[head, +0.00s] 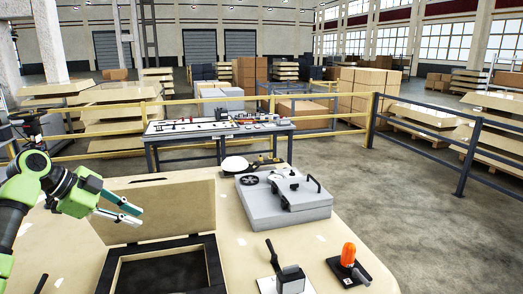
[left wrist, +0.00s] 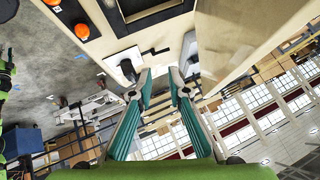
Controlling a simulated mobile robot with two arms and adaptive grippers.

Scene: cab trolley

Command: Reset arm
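My left gripper (head: 140,216) reaches in from the left above the table (head: 355,225), in front of the raised wooden lid (head: 185,205) of an open box (head: 112,268). Its two teal fingers with pale tips are spread, with nothing between them. In the left wrist view the gripper (left wrist: 161,74) also shows a gap between its fingertips. My right gripper is in neither view.
A grey case (head: 300,213) with a black handle stands right of the lid. An orange knob (head: 348,254) and a black lever (head: 272,254) stand near the table's front. Behind are a second table (head: 218,130) and yellow railings (head: 85,153).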

